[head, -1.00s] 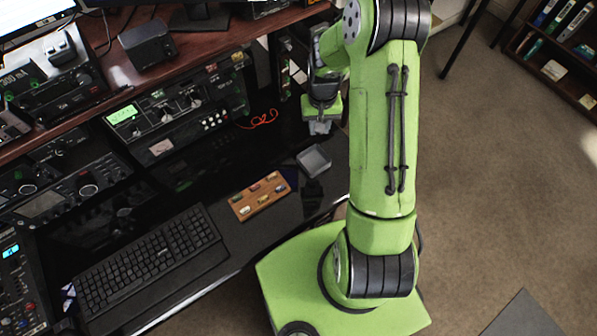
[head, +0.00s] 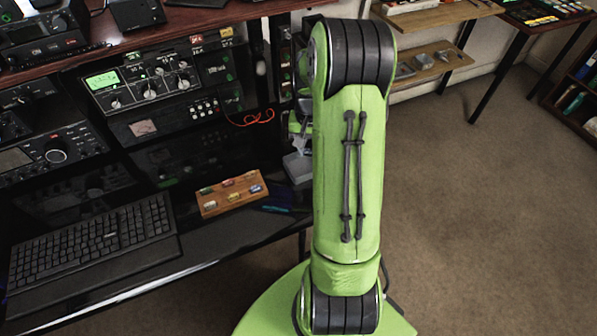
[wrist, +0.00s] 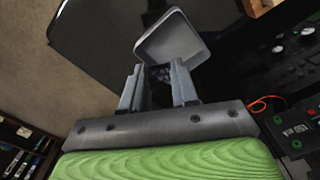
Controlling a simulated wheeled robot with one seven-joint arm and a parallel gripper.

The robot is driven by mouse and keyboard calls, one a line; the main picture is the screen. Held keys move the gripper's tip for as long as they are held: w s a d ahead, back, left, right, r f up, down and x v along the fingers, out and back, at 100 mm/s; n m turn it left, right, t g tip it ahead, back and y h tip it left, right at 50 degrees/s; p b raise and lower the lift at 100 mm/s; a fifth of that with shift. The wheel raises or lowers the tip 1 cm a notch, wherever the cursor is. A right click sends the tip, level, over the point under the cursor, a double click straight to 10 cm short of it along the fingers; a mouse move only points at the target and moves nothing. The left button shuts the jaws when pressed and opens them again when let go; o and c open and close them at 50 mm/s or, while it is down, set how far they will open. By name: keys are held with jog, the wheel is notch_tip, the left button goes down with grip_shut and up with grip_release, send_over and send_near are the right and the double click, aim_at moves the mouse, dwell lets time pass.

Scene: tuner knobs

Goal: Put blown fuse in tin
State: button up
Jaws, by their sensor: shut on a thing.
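The tin is a small grey square tray (head: 298,168) on the dark desk, partly hidden behind my arm. In the wrist view the open tin (wrist: 175,38) lies just beyond the fingertips. My gripper (wrist: 158,72) has its two grey fingers on a small dark thing between them, the blown fuse by the task; its details are too dark to make out. In the head view my gripper (head: 299,143) is mostly hidden by my arm and is over the tin's near area. I cannot tell its exact height above the tin.
A wooden block (head: 233,194) with several coloured fuses sits left of the tin. A black keyboard (head: 92,238) lies farther left. Radio equipment (head: 145,82) stands behind, with a red cable (head: 252,118) near it. Open carpet (head: 480,230) lies to the right.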

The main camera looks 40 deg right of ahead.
aim_at(308, 171)
notch_tip(308, 171, down, 4)
jog(key=shift+r+b, duration=0.15)
jog(key=shift+b, duration=0.9)
jog(key=shift+r, duration=0.1)
jog(key=o, duration=1.1)
notch_tip(308, 171, up, 16)
jog(key=p, duration=0.5)
